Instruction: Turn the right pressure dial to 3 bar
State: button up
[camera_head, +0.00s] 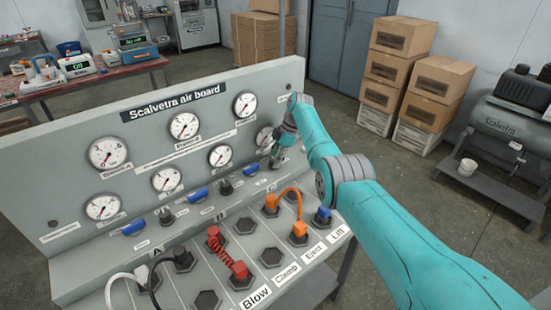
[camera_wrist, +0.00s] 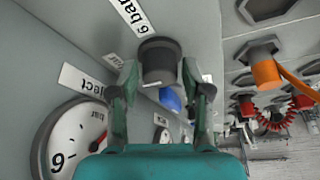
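The grey air board (camera_head: 75,140) carries two rows of round white gauges and a line of small dark dials. My gripper (camera_head: 279,152) is at the rightmost dial, which it mostly hides in the head view. In the wrist view a dark round dial (camera_wrist: 160,60) lies between the tips of my gripper (camera_wrist: 158,78). The fingers stand on either side of the dial, with a narrow gap at the left; contact at the right is unclear. A gauge (camera_wrist: 72,142) is at lower left, its needle partly hidden. A "6 bar" label (camera_wrist: 132,15) is beside the dial.
Blue levers (camera_head: 252,169) sit near the dials. The sloping panel below holds hexagonal sockets, a red coiled hose (camera_head: 226,253) and an orange hose (camera_head: 298,208). Cardboard boxes (camera_head: 400,50) and a compressor (camera_head: 515,115) stand at the right, clear of the board.

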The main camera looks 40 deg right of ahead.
dwell(0.3)
jog(key=v, duration=1.2)
dwell(0.3)
